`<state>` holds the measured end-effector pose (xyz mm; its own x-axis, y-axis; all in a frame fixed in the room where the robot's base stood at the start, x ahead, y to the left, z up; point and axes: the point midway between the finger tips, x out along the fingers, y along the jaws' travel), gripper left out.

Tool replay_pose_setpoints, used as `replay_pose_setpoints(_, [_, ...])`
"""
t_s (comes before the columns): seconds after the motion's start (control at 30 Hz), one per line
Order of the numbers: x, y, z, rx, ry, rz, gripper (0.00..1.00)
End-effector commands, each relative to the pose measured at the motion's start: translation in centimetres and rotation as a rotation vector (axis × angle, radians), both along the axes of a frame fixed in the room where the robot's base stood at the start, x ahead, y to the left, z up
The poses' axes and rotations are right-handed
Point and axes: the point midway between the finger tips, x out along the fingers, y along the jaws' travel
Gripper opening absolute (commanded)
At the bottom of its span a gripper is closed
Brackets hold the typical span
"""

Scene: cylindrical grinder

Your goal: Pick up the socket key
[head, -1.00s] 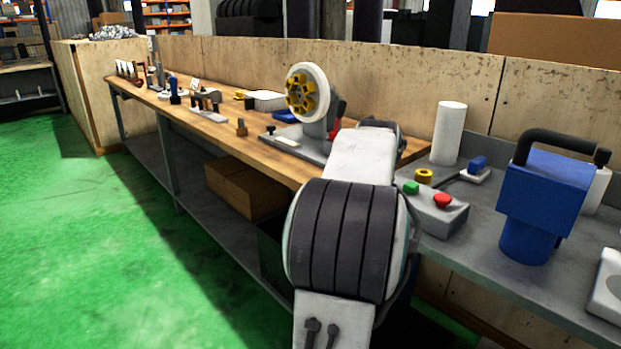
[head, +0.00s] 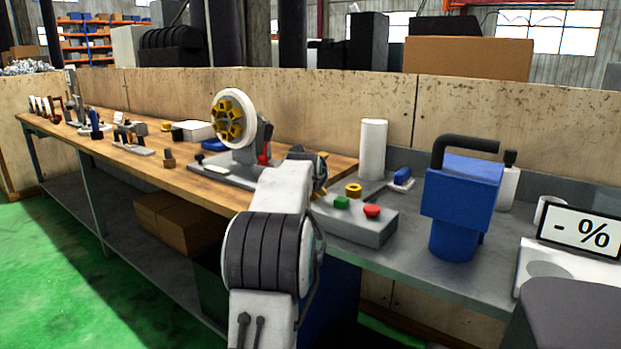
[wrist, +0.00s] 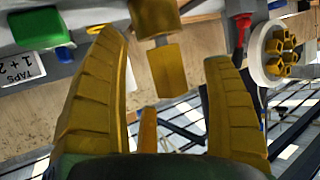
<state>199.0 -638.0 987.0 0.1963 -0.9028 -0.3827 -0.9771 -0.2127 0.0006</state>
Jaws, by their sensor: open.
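A yellow-brown blocky piece with a narrow neck (wrist: 168,72) shows between my fingers in the wrist view. It may be the socket key, but I cannot tell for sure. It stands apart from both fingers. My gripper (wrist: 165,85) is open, with one yellow finger on either side of that piece. In the head view my arm hides most of the gripper; bits of yellow finger (head: 320,178) show beside the wrist, over the bench. No clear socket key shows in the head view.
A wheel with yellow knobs (head: 231,118) stands left of my arm. On the right are a grey button box (head: 355,228), a yellow ring (head: 353,190), a white cylinder (head: 373,148) and a blue machine (head: 462,195). A panel wall (head: 500,130) runs behind the bench.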

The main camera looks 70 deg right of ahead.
Motion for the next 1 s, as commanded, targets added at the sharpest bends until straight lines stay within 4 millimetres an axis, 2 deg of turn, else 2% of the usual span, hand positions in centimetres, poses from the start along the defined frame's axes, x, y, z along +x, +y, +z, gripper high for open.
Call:
replay_pose_setpoints(0.13, [0.19, -0.79, -0.33, 0.000, 0.000, 0.000, 0.75])
replay_pose_setpoints(0.47, [0.22, -0.92, -0.38, 0.000, 0.000, 0.000, 0.75])
replay_pose_setpoints(1.0, [0.22, -0.91, -0.39, 0.000, 0.000, 0.000, 0.27])
